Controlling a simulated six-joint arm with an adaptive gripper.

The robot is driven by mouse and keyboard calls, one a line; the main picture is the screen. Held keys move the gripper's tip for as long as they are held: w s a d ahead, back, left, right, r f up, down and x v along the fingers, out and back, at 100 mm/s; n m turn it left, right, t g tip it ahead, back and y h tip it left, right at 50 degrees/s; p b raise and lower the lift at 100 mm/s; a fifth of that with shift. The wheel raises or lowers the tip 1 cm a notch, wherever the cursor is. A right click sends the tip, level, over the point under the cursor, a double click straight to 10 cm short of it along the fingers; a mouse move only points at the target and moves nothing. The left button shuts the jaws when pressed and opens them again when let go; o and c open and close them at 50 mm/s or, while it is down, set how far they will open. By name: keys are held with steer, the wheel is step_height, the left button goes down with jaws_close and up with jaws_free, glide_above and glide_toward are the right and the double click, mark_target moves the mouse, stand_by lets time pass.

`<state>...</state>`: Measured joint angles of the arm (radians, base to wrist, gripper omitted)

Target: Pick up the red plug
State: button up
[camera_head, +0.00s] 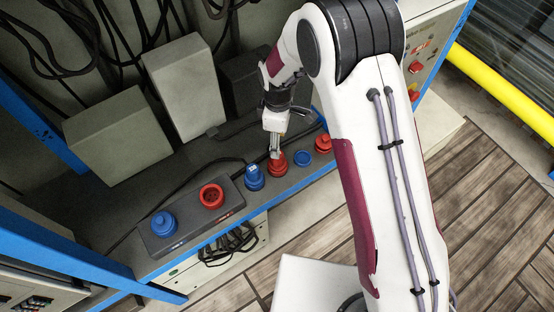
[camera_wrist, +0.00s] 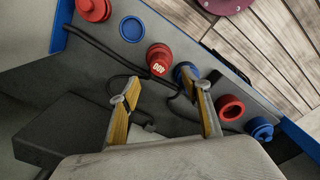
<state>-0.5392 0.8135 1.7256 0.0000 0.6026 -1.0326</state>
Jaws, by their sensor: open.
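A red plug (camera_head: 277,163) stands on the dark shelf, with white lettering on its side in the wrist view (camera_wrist: 159,60). My gripper (camera_head: 275,152) is right at this plug in the head view and hides part of it. In the wrist view my gripper (camera_wrist: 161,92) is open and empty, and the plug appears just beyond the gap between the fingertips. I cannot tell whether a finger touches it. The right finger partly covers a blue plug (camera_wrist: 185,76) beside it. Another red piece (camera_head: 323,143) stands at the shelf's right, also at the wrist view's top left (camera_wrist: 93,9).
A blue disc (camera_head: 302,158) lies between the red pieces. A dark block (camera_head: 190,229) holds a red round socket (camera_head: 212,195) and a blue one (camera_head: 164,224). Black cables (camera_wrist: 100,52) run close by. Grey boxes (camera_head: 185,85) stand behind; a blue rail (camera_head: 230,225) edges the shelf.

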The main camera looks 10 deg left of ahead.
mark_target(275, 164)
steer(key=shift+f, duration=1.05)
steer(key=shift+f, duration=0.15)
steer(key=shift+w+a+f, duration=0.1)
steer(key=shift+f, duration=1.15)
steer(key=shift+a+f, duration=0.1)
steer(key=shift+f, duration=1.1)
jaws_close()
